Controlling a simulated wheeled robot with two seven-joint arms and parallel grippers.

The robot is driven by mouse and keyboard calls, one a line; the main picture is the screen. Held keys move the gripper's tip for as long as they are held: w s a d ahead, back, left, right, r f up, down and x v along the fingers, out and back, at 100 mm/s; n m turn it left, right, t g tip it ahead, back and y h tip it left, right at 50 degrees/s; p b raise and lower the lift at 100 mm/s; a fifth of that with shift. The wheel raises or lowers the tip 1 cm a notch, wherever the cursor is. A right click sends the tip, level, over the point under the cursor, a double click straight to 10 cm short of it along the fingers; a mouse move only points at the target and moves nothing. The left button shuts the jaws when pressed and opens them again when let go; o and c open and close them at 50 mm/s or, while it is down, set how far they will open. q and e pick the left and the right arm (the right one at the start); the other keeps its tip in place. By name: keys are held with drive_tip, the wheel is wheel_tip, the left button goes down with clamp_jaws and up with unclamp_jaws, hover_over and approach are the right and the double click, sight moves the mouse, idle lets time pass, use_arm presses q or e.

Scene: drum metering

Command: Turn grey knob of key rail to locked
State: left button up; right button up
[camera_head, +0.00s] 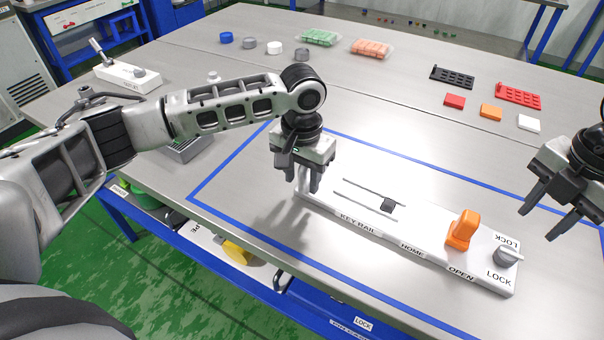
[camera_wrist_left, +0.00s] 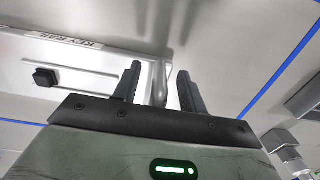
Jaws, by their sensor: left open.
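The key rail (camera_head: 425,236) is a long white board on the table, marked KEY RAIL, HOME, OPEN and LOCK. Its grey knob (camera_head: 507,256) sits at the right end, between two LOCK labels. An orange handle (camera_head: 462,230) stands upright left of the knob. A black slider (camera_head: 388,205) sits near the slots; it also shows in the left wrist view (camera_wrist_left: 44,77). My left gripper (camera_head: 309,188) is open above the rail's left end, far from the knob. In the left wrist view a pale post (camera_wrist_left: 160,85) shows between its fingers (camera_wrist_left: 158,84). My right gripper (camera_head: 538,224) is open, above and right of the knob.
Blue tape (camera_head: 400,150) outlines the work area. Black (camera_head: 452,77) and red (camera_head: 518,96) racks and coloured blocks lie at the back right. Trays and round caps lie at the back. A white switch box (camera_head: 128,76) stands back left. The table around the rail is mostly clear.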

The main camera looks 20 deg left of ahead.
sight(509, 253)
use_arm(q)
clamp_jaws()
use_arm(e)
drive_tip(key=o, duration=0.4)
drive_tip(key=shift+r, duration=0.2)
use_arm(q)
drive_tip(key=shift+r, duration=0.1)
use_arm(e)
wheel_tip(509, 253, down, 10)
drive_tip(key=shift+f+m, duration=0.2)
drive_tip(key=shift+m, duration=0.9)
drive_tip(key=c, duration=1)
